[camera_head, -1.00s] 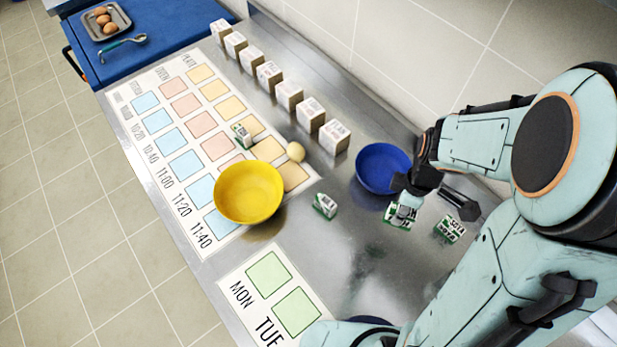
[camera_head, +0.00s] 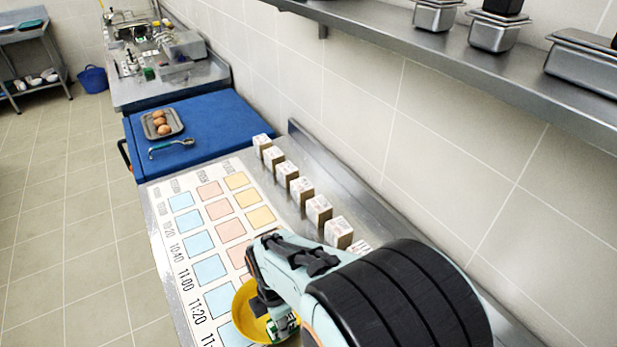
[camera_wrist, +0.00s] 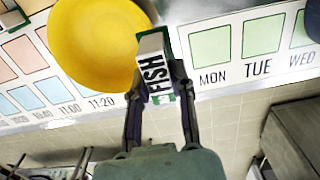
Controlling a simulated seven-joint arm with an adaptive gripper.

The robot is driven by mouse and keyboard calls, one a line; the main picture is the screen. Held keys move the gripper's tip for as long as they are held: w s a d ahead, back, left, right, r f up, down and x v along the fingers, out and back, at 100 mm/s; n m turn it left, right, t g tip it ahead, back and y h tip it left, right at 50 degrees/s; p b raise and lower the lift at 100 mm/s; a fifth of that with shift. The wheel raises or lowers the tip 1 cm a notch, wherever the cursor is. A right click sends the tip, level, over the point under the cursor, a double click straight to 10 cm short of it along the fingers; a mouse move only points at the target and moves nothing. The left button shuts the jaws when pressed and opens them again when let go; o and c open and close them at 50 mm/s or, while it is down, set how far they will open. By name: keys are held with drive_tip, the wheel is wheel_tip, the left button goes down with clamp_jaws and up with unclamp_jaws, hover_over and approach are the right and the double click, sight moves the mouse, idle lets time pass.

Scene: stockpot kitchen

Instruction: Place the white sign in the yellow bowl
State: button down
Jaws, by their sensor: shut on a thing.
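The white sign (camera_wrist: 154,62), a small white block lettered FISH with green edges, is between the fingers of my gripper (camera_wrist: 158,92), which is shut on it. In the head view the sign (camera_head: 283,326) shows near the bottom, in front of the bowl's right part. The yellow bowl (camera_wrist: 88,48) is at the upper left in the wrist view, and the sign overlaps its right rim there. In the head view the bowl (camera_head: 243,316) is partly hidden by my arm. I cannot tell the sign's exact height above the rim.
White-topped boxes (camera_head: 319,208) line the counter's wall side. A printed chart (camera_head: 184,222) lies under and beyond the bowl. A blue surface (camera_head: 213,128) holds a tray of eggs (camera_head: 162,122) and a spoon (camera_head: 172,146). A metal shelf (camera_head: 480,70) juts from the wall above.

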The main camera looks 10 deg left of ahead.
drive_tip(key=w+a+f, duration=0.1)
drive_tip(key=w+f, duration=0.1)
drive_tip(key=w+a+f, duration=0.3)
drive_tip(key=a+f, duration=0.1)
drive_tip(key=f, duration=0.1)
drive_tip(key=shift+w, duration=0.4)
drive_tip(key=shift+w+a+f, duration=0.1)
drive_tip(key=shift+a+f, duration=0.05)
drive_tip(key=shift+f, duration=1.5)
drive_tip(key=shift+f, duration=0.1)
drive_tip(key=c, duration=1)
unclamp_jaws()
drive_tip(key=shift+o, duration=0.2)
